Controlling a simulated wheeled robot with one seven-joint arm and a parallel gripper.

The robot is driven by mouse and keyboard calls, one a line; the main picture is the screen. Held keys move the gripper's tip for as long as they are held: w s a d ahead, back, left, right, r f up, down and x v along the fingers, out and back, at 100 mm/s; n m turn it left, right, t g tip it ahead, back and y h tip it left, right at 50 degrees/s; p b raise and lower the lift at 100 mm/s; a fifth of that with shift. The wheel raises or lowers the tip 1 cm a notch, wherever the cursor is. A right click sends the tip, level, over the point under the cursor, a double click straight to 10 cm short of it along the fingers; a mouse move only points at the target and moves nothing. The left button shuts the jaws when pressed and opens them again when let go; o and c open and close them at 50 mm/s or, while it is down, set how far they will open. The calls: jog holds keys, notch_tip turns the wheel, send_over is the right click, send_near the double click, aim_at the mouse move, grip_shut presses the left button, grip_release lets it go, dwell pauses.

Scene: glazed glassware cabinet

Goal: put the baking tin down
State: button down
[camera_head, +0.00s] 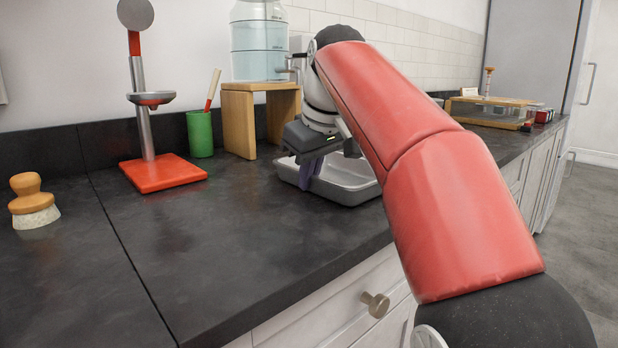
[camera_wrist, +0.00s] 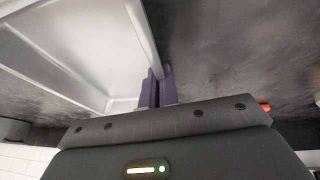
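My gripper (camera_head: 311,180) points down at the tin's left wall. In the wrist view the purple fingers of my gripper (camera_wrist: 158,88) stand close on either side of the wall of the baking tin (camera_wrist: 85,45), pinching it. My arm hides the right part of the tin in the head view.
The dark counter (camera_head: 215,240) is clear left of the tin. Behind stand a wooden stand (camera_head: 240,125) with a glass dispenser (camera_head: 259,50), a green cup (camera_head: 200,133) and a red-based press (camera_head: 162,172). A brush (camera_head: 34,203) is far left. A glass-sided box (camera_head: 490,112) stands far right.

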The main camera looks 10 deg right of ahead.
jog(key=shift+f, duration=0.1)
jog(key=c, duration=1.7)
grip_release()
